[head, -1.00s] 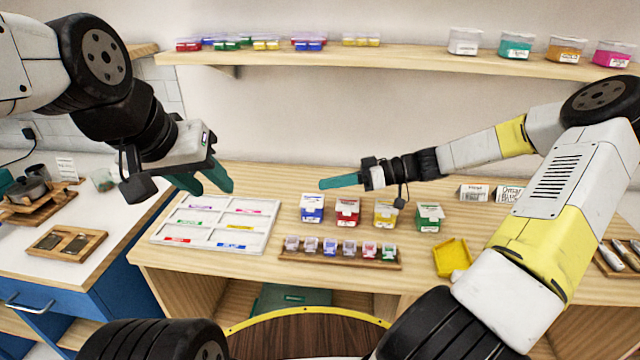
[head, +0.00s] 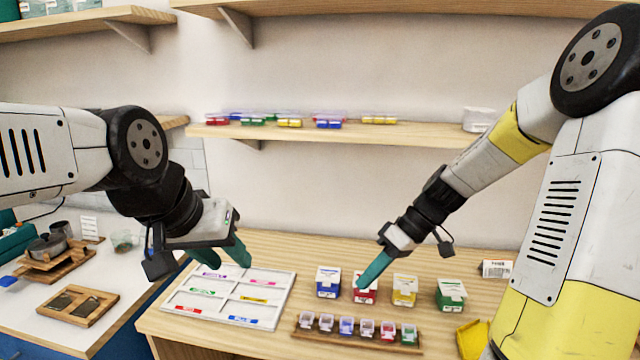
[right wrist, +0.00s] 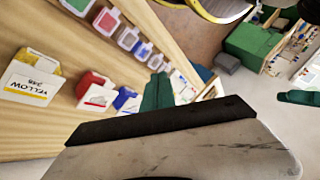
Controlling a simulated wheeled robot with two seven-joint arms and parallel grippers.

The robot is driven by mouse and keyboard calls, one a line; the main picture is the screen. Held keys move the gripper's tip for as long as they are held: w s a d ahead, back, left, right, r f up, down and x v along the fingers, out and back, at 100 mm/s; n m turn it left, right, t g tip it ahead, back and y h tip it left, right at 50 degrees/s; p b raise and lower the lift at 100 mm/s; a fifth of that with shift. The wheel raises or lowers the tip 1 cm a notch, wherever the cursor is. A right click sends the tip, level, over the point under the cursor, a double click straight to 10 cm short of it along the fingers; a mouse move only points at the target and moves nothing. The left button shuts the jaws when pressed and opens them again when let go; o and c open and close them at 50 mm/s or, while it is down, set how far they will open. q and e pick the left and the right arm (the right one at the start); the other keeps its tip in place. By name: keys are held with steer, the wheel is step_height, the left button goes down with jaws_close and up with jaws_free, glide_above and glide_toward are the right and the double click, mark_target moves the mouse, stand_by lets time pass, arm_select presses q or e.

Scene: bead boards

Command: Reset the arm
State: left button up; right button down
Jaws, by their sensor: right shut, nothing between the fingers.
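My right gripper (head: 364,281) is shut and empty. In the head view its teal fingers point down and left, in front of the red box (head: 366,290) as seen from the camera; I cannot tell whether they touch it. In the right wrist view its fingers (right wrist: 157,92) are together, with the yellow box (right wrist: 30,83) and the red box (right wrist: 95,90) to the left. My left gripper (head: 226,256) has its two teal fingers apart, above the white sorting tray (head: 278,310). Nothing shows between them.
A blue box (head: 328,283), a yellow box (head: 404,290) and a green box (head: 450,296) stand on the wooden table beside the red box. A wooden rack (head: 350,340) of small cups is in front. A yellow tray (head: 472,340) lies at right. A shelf (head: 350,133) runs behind.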

steer(key=s+d+r+m+t+h, duration=0.1)
steer(key=s+r+m+t+h, duration=0.1)
steer(key=s+r, duration=0.4)
steer(key=s+d+r+m+t+h, duration=0.2)
steer(key=s+r+m+t+h, duration=0.1)
steer(key=s+r+m+t, duration=0.2)
step_height(320, 180, up, 3)
steer(key=shift+s+d+f+m, duration=0.1)
steer(key=shift+s+d+m, duration=0.15)
steer(key=shift+s+m, duration=0.55)
steer(key=shift+w, duration=0.2)
